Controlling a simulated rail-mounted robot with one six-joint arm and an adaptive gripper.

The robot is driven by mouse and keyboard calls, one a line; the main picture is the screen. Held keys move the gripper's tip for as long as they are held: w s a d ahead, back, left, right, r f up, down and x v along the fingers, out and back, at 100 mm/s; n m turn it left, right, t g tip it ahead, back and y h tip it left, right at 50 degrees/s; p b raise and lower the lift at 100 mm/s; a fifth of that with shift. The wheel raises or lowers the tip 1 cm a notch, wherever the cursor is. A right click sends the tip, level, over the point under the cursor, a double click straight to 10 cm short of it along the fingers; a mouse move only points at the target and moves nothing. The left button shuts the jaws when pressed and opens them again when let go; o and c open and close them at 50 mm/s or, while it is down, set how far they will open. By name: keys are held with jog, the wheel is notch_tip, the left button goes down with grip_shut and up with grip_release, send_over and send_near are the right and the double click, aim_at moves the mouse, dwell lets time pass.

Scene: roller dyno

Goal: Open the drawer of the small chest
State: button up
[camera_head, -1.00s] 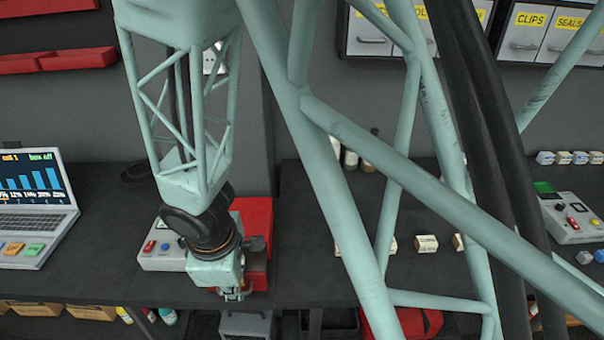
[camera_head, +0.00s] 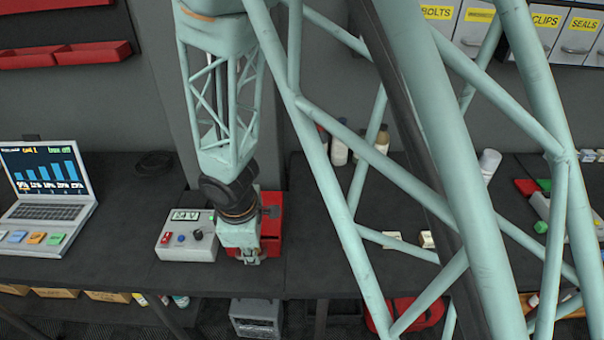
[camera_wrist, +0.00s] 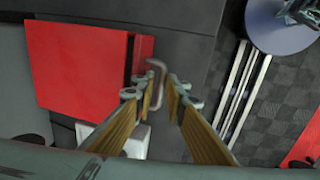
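The small red chest (camera_head: 270,228) stands on the dark bench, partly hidden behind my arm's end in the head view. In the wrist view its flat red top (camera_wrist: 78,65) fills the left side, with a narrow darker red front face beside it. A thin grey bar handle (camera_wrist: 157,66) stands out to the right of that face. My gripper (camera_wrist: 160,92) is open, its two fingers on either side of the handle, with gaps visible. No contact is visible. In the head view my gripper (camera_head: 248,259) is at the chest's front, near the bench edge, with its fingertips too small to judge.
A grey control box (camera_head: 188,242) sits close left of the chest. A laptop (camera_head: 45,195) is farther left. Small pale blocks (camera_head: 392,240) lie to the right. A grey case (camera_head: 255,316) is below the bench edge. My arm's struts hide much of the right side.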

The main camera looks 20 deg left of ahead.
jog(key=shift+w, duration=0.3)
jog(key=shift+a+r, duration=0.15)
jog(key=shift+r, duration=0.15)
jog(key=shift+s+r+p, duration=0.2)
jog(key=shift+r+p, duration=0.25)
jog(key=shift+r, duration=0.4)
notch_tip(320, 180, up, 11)
jog(key=s+p, duration=0.2)
jog(key=w+d+r+m+t+b, duration=0.1)
jog(key=w+d+r+b, duration=0.1)
jog(key=w+d+r, duration=0.6)
jog(key=shift+w+d+r, duration=0.25)
jog(key=shift+w+d, duration=1.6)
jog(key=shift+w, duration=0.1)
